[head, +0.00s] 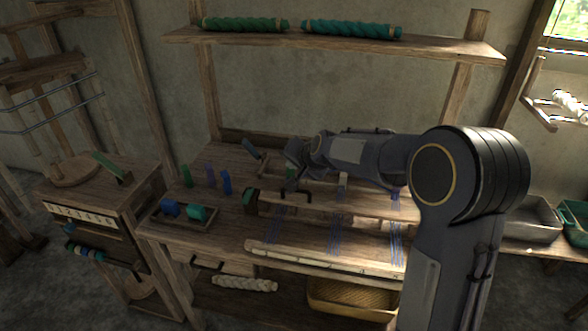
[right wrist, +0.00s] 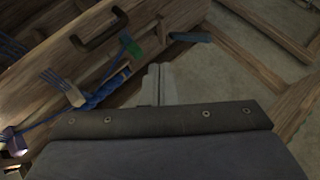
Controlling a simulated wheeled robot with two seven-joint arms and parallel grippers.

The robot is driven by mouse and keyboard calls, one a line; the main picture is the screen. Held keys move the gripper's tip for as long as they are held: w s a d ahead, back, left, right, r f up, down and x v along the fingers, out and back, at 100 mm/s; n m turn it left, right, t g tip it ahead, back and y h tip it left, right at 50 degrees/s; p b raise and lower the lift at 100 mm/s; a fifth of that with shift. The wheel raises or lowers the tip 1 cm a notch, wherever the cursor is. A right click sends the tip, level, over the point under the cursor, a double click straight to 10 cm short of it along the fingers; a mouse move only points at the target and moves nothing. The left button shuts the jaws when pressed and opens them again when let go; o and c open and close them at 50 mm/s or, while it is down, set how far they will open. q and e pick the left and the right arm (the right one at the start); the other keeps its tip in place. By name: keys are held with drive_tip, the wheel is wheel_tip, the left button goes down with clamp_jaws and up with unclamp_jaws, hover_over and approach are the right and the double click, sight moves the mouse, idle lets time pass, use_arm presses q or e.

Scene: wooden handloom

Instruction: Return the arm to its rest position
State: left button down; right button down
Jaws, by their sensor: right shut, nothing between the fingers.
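My right arm reaches in from the right of the head view, across the wooden loom table (head: 225,236). Its gripper (head: 288,184) hangs over the loom's back left part, close to a dark handle on a wooden bar (head: 318,200). In the right wrist view the pale fingers of this gripper (right wrist: 156,84) are together with nothing between them. The dark handle (right wrist: 100,28) is on the beam at upper left there, apart from the fingers. My left gripper is in neither view.
A shelf (head: 340,43) with green and teal yarn rolls is above. Blue yarn (right wrist: 98,98) runs beside the fingers in the wrist view.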

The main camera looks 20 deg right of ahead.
drive_tip(key=s+a+r+n+g+y, duration=0.1)
drive_tip(key=s+r+n+y, duration=0.1)
drive_tip(key=s, duration=1)
drive_tip(key=s+a+r+n+g+y, duration=0.1)
drive_tip(key=s+r+n, duration=0.1)
drive_tip(key=s, duration=1)
drive_tip(key=s+a+f+n+g, duration=0.1)
drive_tip(key=s+f, duration=0.1)
drive_tip(key=s, duration=0.5)
drive_tip(key=s+a+f+n+g, duration=0.1)
drive_tip(key=s+f+n, duration=0.1)
drive_tip(key=s, duration=0.6)
drive_tip(key=shift+a+f+n+h, duration=0.3)
drive_tip(key=shift+a+f, duration=0.05)
drive_tip(key=shift+f, duration=0.15)
